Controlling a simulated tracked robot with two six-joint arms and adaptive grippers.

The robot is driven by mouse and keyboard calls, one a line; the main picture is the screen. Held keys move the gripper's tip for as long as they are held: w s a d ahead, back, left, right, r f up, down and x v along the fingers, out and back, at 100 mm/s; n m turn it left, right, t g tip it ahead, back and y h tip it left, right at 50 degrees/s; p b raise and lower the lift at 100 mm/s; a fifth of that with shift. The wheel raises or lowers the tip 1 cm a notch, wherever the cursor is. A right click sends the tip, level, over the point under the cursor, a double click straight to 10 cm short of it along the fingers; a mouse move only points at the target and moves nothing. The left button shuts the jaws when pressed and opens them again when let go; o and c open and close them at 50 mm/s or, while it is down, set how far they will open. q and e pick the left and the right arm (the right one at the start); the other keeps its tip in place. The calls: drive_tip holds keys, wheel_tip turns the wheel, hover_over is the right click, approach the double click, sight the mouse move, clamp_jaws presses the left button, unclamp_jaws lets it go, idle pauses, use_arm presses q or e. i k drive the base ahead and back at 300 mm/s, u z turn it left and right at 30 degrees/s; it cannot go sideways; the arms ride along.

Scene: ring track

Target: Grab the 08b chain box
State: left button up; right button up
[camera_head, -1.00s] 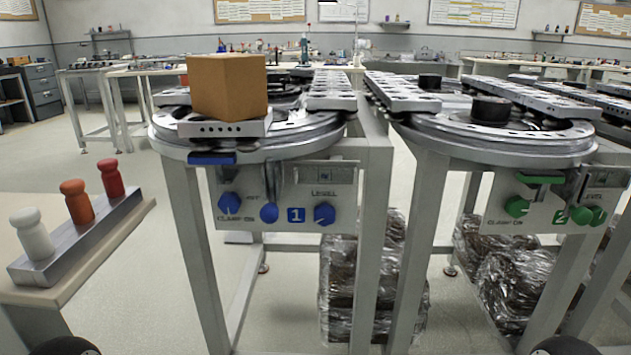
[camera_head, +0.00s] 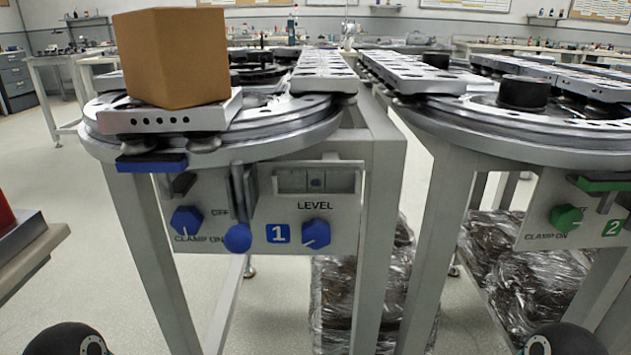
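A plain brown box (camera_head: 174,58) sits upright on a perforated metal carriage (camera_head: 165,117) on the left ring track. No marking is visible on its two faces towards me, so I cannot tell whether it is the 08b chain box. Neither of my grippers is in view. Only dark rounded parts, likely of my arms, show at the bottom left and bottom right corners.
The left ring track (camera_head: 270,128) stands on a grey frame with a blue-knobbed panel (camera_head: 279,234) marked 1. A second ring track (camera_head: 470,118) stands to the right. A table edge (camera_head: 38,255) is at the left. Plastic-wrapped stacks (camera_head: 345,290) lie below.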

sight(172, 58)
drive_tip(key=k, duration=1)
